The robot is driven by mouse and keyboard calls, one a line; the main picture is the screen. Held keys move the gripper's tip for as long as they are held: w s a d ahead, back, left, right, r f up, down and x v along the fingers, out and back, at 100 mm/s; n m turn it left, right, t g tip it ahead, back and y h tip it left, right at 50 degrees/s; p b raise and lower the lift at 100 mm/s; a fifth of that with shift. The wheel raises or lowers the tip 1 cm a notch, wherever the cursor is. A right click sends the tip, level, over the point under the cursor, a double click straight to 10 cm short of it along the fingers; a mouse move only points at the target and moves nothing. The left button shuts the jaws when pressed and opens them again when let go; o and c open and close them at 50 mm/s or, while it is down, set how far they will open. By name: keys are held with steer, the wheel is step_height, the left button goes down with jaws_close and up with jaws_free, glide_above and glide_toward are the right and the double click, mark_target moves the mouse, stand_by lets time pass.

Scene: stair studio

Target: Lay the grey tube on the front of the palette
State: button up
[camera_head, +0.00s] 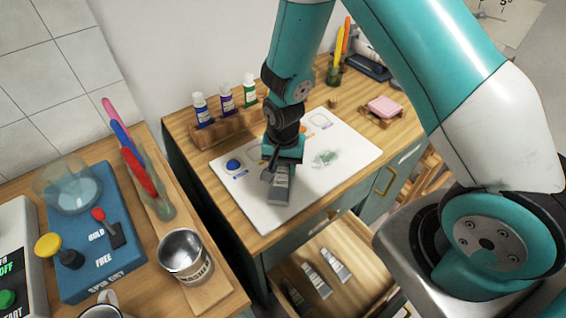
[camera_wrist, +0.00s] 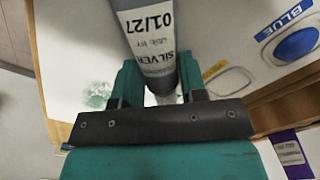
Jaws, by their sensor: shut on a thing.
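My gripper (camera_head: 281,166) points down over the front part of the white palette (camera_head: 248,200). It is shut on the grey tube (camera_head: 278,190), whose lower end reaches toward the palette's front edge. In the wrist view the tube (camera_wrist: 150,30) sits between the fingers of my gripper (camera_wrist: 160,88), with "SILVER 01/27" printed on it. I cannot tell whether the tube touches the palette. The palette carries a blue paint spot (camera_head: 233,164), other outlined spots and a green smear (camera_head: 325,157). The arm hides part of it.
A rack with several paint bottles (camera_head: 227,98) stands behind the palette. A pink sponge (camera_head: 384,106) lies at the back right. Below, an open drawer (camera_head: 345,250) holds several tubes. A metal tin (camera_head: 187,257) and a blue device (camera_head: 85,235) stand on the left bench.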

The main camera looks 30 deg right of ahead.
mark_target(283, 165)
steer(key=shift+f, duration=0.1)
steer(key=o, duration=0.5)
steer(key=shift+f, duration=0.1)
steer(key=o, duration=0.4)
steer(key=shift+o, duration=0.2)
step_height(283, 165, up, 12)
steer(key=b, duration=0.2)
steer(key=s+a+r+n+y, duration=0.2)
steer(key=s+a+r+n, duration=0.1)
steer(key=s+r+n, duration=0.4)
steer(key=s+a+r+n+y, duration=0.2)
steer(key=s+r+n, duration=0.5)
steer(key=s, duration=0.5)
step_height(283, 165, up, 2)
steer(key=shift+a+r, duration=0.1)
steer(key=shift+a, duration=0.55)
steer(key=shift+s, duration=0.1)
